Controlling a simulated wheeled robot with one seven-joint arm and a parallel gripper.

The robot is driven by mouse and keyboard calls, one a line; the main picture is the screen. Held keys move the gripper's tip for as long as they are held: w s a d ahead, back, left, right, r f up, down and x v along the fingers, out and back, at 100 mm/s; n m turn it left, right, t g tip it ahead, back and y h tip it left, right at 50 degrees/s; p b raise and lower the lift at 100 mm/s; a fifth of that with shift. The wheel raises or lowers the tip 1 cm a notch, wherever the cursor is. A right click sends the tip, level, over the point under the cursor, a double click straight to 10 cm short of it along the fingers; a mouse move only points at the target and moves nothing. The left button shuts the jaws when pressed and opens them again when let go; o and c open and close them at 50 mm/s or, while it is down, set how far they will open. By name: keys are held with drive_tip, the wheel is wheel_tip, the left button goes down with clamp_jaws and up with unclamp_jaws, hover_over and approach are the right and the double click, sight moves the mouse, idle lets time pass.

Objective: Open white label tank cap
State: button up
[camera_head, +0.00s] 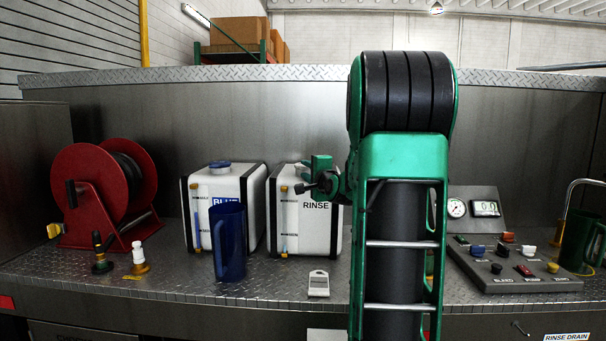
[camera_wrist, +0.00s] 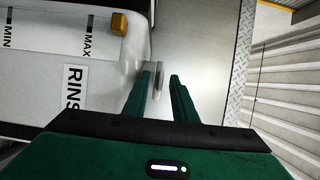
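The tank with the white RINSE label (camera_head: 312,222) stands on the steel deck, left of my arm. It also fills the left of the wrist view (camera_wrist: 55,50), turned on its side. Its grey cap (camera_wrist: 158,78) shows edge-on at the tank's top in the wrist view. A gap shows on the right finger's side. Whether the left finger touches the cap cannot be told.
A BLUE tank (camera_head: 228,188) with a blue cap (camera_head: 219,164) stands to the left, a blue jug (camera_head: 229,242) before it. A red hose reel (camera_head: 95,190) is far left. A small white device (camera_head: 319,284) lies in front. A control panel (camera_head: 510,270) is right.

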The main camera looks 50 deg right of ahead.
drive_tip(key=shift+w+d, duration=0.1)
drive_tip(key=shift+w, duration=0.1)
clamp_jaws()
drive_tip(key=shift+r, duration=0.1)
idle(1.3)
